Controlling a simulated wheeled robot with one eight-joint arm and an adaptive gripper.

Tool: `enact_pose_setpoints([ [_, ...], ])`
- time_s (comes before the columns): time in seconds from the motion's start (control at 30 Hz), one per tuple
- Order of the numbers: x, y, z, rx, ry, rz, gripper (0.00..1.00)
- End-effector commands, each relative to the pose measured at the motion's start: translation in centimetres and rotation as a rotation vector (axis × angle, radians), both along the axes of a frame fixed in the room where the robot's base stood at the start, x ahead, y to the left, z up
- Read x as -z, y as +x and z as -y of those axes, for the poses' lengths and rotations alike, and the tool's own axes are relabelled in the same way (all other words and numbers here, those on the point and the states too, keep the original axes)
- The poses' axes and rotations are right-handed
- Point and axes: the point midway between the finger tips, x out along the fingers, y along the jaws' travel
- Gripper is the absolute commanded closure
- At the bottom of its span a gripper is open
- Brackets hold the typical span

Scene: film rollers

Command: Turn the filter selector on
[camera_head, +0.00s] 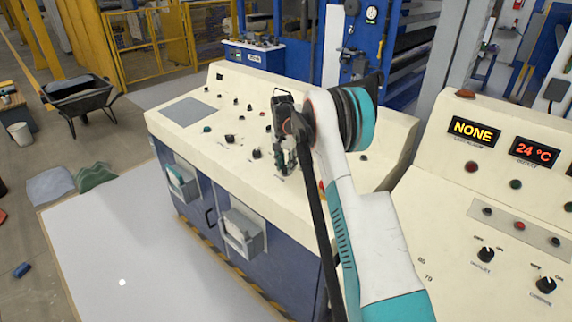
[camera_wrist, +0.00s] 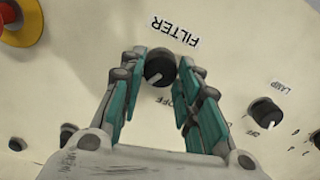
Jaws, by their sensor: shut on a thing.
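The filter selector (camera_wrist: 160,68) is a black round knob with a white pointer mark, on a cream panel. In the wrist view a "FILTER" label (camera_wrist: 176,31) shows upside down above it, and an "OFF" mark is partly visible below it. The white pointer aims to the lower left. My gripper (camera_wrist: 161,72) has its two teal-padded fingers on either side of the knob, closed against it. In the head view my gripper (camera_head: 284,165) is down at the front part of the console, and the knob is hidden behind it.
A second knob labelled "LAMP" (camera_wrist: 265,112) is to the right in the wrist view. A red emergency button on a yellow base (camera_wrist: 18,20) is at the upper left. The cream console (camera_head: 215,95) carries several other knobs; a right panel has a "NONE" display (camera_head: 474,131).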

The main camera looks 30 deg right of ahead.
Motion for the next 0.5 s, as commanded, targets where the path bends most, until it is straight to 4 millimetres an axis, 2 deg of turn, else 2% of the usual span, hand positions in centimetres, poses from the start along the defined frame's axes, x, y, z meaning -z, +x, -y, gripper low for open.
enact_pose_setpoints([
  [0.5, 0.01, 0.01, -0.02, 0.059, 0.002, 0.006, 0.93],
])
